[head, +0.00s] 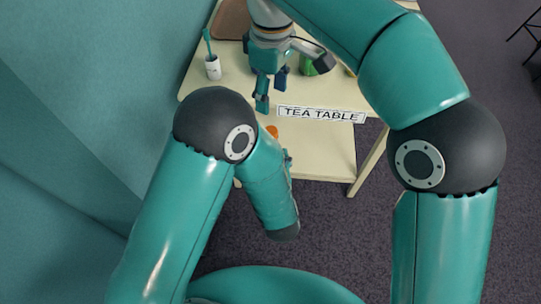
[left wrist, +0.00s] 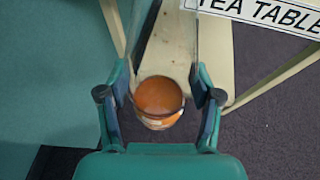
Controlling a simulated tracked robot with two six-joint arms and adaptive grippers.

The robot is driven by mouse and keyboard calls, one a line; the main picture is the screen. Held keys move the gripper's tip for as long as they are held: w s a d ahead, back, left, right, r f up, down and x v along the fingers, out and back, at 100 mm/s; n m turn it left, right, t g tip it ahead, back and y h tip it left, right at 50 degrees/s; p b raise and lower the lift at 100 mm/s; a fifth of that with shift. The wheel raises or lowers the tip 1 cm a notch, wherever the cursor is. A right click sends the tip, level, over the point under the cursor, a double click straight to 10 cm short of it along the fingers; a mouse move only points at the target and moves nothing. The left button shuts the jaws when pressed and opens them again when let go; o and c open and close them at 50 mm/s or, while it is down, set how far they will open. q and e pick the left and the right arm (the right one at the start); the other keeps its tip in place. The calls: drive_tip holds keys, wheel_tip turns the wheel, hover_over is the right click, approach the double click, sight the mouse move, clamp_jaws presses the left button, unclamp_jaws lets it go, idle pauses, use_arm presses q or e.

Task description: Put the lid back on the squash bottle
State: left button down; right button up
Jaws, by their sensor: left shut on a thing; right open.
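My left gripper (left wrist: 160,78) is shut on a round orange thing (left wrist: 158,96) with a clear rim, seen from above. I cannot tell from the view whether it is the squash bottle or its lid. A bit of orange (head: 272,131) also shows in the head view, beside my left forearm, which hides most of that gripper. My right gripper (head: 271,92) is open, pointing down over the front of the tea table, with nothing seen between its fingers. A green thing (head: 307,68) stands on the table to its right, partly hidden; I cannot tell what it is.
The cream tea table (head: 195,88) carries a "TEA TABLE" sign (head: 321,115) on its front edge. A white cup (head: 213,68) with a teal stick stands at its left. A brown board (head: 231,20) lies behind. A lower shelf (head: 325,155) is bare where seen.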

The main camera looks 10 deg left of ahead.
drive_tip(key=shift+r, duration=0.6)
drive_tip(key=w+d+f+m+y, duration=0.15)
drive_tip(key=d+f, duration=0.35)
drive_tip(key=f, duration=0.8)
drive_tip(key=w+d+f+m, duration=0.2)
drive_tip(key=d+f+m, duration=0.15)
drive_tip(key=f, duration=1.05)
drive_tip(key=s+d+f+m+y, duration=0.1)
drive_tip(key=s+d+f+m, duration=0.3)
drive_tip(key=s+f, duration=0.3)
drive_tip(key=s+d+f+m+y, duration=0.1)
drive_tip(key=s+d+f+m, duration=0.3)
drive_tip(key=s, duration=1)
wheel_tip(320, 180, down, 4)
drive_tip(key=shift+s+f+m+t, duration=0.1)
drive_tip(key=shift+s+m+t, duration=0.25)
drive_tip(key=shift+m, duration=0.85)
